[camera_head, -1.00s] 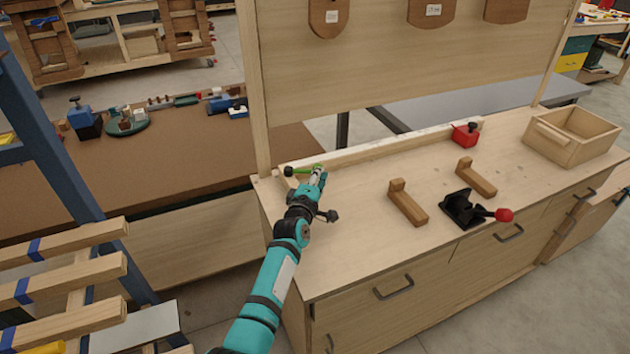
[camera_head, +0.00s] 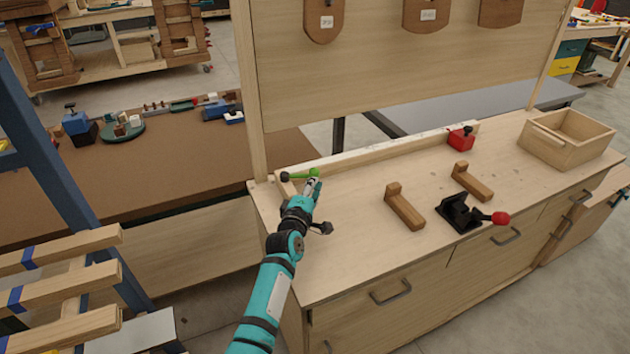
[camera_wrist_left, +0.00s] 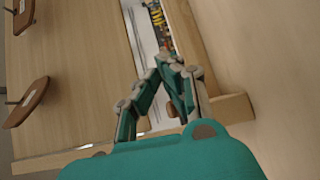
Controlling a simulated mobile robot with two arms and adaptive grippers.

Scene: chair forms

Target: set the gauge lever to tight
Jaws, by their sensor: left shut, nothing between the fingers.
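A green lever (camera_head: 302,175) with a rounded green end and a dark other end lies over the left end of the workbench's back rail; I take it for the gauge lever. Any tight marking is too small to read. My left gripper (camera_head: 313,184) is shut and empty, its tips just in front of the lever's green right end. I cannot tell whether they touch. In the left wrist view the shut fingertips (camera_wrist_left: 170,64) point at the rail and a pale strip with a coloured print (camera_wrist_left: 158,25); the lever does not show there. My right gripper is not in view.
On the bench top (camera_head: 350,245) stand two wooden L-shaped blocks (camera_head: 405,208), a black clamp (camera_head: 459,215) with a red knob, a red block (camera_head: 460,139) and an open wooden box (camera_head: 568,137). An upright board (camera_head: 390,60) rises behind. Space right of my gripper is clear.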

